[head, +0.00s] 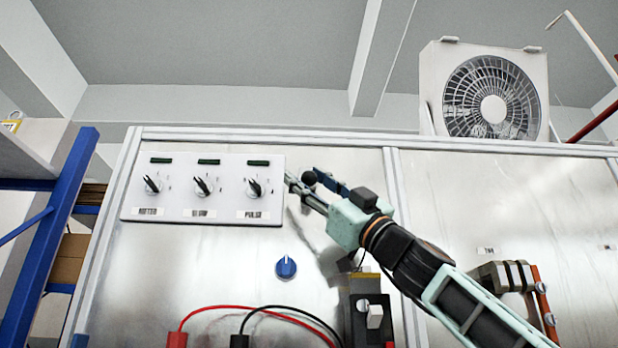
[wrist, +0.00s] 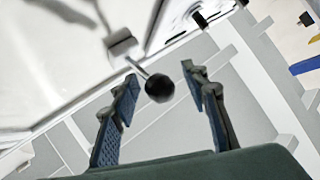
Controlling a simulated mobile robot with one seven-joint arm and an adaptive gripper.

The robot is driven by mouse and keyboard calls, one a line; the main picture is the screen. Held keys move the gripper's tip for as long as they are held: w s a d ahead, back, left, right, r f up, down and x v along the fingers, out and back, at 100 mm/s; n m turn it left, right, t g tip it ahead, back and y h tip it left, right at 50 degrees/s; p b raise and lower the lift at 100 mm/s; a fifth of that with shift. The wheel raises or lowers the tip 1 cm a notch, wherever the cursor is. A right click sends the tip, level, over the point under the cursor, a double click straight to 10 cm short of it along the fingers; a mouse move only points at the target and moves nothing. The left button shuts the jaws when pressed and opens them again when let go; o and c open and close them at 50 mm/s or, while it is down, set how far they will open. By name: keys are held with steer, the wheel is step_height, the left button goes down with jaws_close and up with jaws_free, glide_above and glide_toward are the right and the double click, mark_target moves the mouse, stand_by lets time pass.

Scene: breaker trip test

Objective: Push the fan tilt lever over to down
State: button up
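The lever is a thin metal stem with a black ball knob (wrist: 159,88), on a small pale base (wrist: 123,46) in the wrist view. In the head view its knob (head: 309,177) shows at my fingers, just right of the switch box; its stem and base are hard to make out there. My gripper (head: 304,184) is open in front of the panel. In the wrist view my gripper (wrist: 160,76) has one finger on each side of the knob, with gaps visible. I cannot tell the lever's up or down setting.
A white fan (head: 494,95) stands on top of the metal panel (head: 200,262). A box with several black knobs (head: 205,188) is left of my gripper. Below are a blue knob (head: 286,267), red and black cables (head: 237,308) and a black switch unit (head: 368,315).

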steer(key=shift+s+r+m+t+h+p, duration=0.15)
steer(key=shift+r+m+t+h+p, duration=0.15)
steer(key=shift+p, duration=0.1)
